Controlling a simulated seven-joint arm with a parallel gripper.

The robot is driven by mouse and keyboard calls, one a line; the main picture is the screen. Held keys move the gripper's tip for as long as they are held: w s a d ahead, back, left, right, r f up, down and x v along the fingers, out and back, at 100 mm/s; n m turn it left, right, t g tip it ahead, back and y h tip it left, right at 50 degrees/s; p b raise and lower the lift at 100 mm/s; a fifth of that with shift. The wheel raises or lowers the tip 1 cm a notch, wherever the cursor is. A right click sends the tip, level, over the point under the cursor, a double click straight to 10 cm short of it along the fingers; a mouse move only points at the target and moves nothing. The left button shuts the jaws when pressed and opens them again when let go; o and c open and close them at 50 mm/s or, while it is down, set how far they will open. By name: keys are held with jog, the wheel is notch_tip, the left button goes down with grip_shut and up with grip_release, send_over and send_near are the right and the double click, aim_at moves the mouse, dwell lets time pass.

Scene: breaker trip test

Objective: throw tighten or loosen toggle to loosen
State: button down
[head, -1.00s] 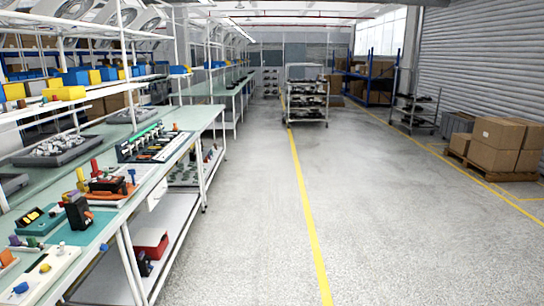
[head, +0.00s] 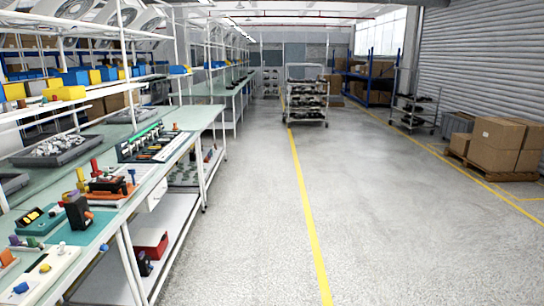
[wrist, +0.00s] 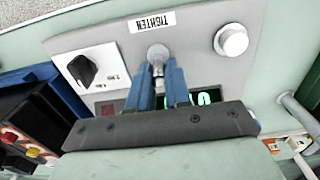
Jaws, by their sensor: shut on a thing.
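In the wrist view a grey panel (wrist: 195,45) carries a metal toggle (wrist: 158,54) below a white label reading TIGHTEN (wrist: 152,21). My gripper (wrist: 159,76) has its two blue fingers closed on the toggle's lever, one on each side. The lever's rounded metal end shows just beyond the fingertips, on the side toward the label. The dark gripper body hides the lower part of the panel, and no LOOSEN label shows. My gripper is not in the head view, and I cannot tell which device there is this panel.
On the panel are a black rotary knob (wrist: 82,70), a round silver button (wrist: 231,41) and a partly hidden green-lit display (wrist: 206,97). A dark device with coloured buttons (wrist: 30,125) stands close at the left.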

jog(key=shift+a+f, duration=0.2)
jog(key=shift+a, duration=0.35)
dwell(0.4)
jog(key=c, duration=1)
grip_release()
notch_tip(320, 180, up, 14)
jog(key=shift+d+f, duration=0.1)
